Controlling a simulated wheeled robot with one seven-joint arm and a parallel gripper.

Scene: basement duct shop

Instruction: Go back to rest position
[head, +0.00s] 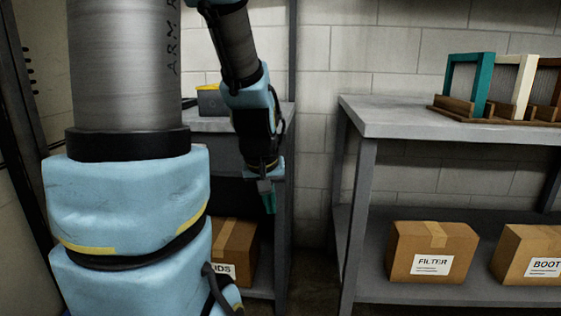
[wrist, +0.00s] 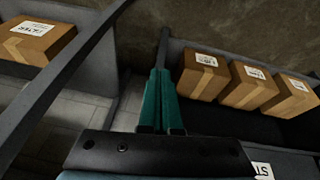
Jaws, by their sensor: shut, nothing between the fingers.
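My gripper (head: 269,202) hangs pointing down at the end of my arm, in front of the left bench in the head view. Its teal fingers also show in the wrist view (wrist: 161,85), pressed together with nothing between them. The fingers are in open air, apart from the boxes and benches as far as I can see. My large grey and blue arm links fill the left of the head view and hide part of the left bench.
The right bench (head: 380,117) holds a wooden rack (head: 500,112) with teal, cream and brown frames. On its lower shelf stand a FILTER box (head: 432,252) and a BOOT box (head: 530,255). Another box (head: 235,245) sits under the left bench. A gap separates the benches.

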